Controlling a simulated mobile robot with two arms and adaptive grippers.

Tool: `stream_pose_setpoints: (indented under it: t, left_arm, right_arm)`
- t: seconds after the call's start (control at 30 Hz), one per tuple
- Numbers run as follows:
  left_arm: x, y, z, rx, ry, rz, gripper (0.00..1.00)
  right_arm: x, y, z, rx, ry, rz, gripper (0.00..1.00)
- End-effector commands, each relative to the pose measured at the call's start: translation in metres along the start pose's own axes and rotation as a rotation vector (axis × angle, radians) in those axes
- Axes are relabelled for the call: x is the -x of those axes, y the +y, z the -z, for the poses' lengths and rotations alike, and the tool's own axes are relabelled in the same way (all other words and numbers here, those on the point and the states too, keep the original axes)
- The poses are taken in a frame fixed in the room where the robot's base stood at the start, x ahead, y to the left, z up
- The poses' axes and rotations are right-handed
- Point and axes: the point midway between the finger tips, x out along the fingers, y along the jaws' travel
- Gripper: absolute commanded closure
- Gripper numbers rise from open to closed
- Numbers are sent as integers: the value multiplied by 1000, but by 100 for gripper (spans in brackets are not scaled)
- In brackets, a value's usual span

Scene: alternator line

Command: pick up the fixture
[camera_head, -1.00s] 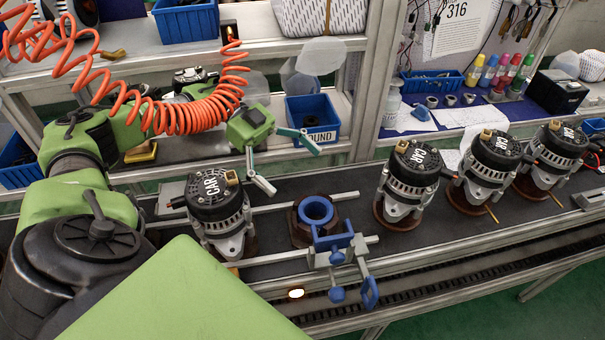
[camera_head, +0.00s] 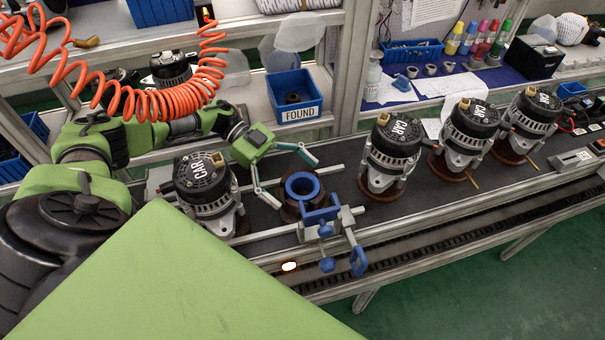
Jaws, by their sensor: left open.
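The blue fixture (camera_head: 322,217) has a ring and a clamp-like frame with hanging blue knobs. Its ring sits on a dark brown round base (camera_head: 290,213) on the conveyor, and its frame reaches the front rail. My left gripper (camera_head: 295,182) is open, with its two pale fingers spread at the ring's left and far side. In the picture the fingertips are very near the ring. I cannot tell whether they touch it. Nothing is held. My right gripper is not in view.
An alternator marked CAR (camera_head: 203,185) stands just left of the fixture. Several more alternators, such as this one (camera_head: 391,150), stand to the right on the conveyor (camera_head: 345,195). A blue FOUND bin (camera_head: 293,97) is on the shelf behind. Orange coiled hose (camera_head: 165,100) hangs over my left arm.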

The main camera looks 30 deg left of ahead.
Motion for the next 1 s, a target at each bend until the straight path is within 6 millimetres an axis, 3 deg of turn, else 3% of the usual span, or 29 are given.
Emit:
stream_pose_setpoints:
  t: [0.17, 0.43, 0.67, 1.0]
  left_arm:
    - [-21, 0, 2, -1, 1, -1, 1]
    - [-24, 0, 0, -1, -1, 1, 1]
    - [-24, 0, 0, -1, -1, 1, 61]
    - [-22, -2, 7, -4, 4, 3, 63]
  right_arm:
    - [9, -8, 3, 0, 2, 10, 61]
    - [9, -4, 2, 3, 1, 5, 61]
    - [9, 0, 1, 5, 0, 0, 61]
    - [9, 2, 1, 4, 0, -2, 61]
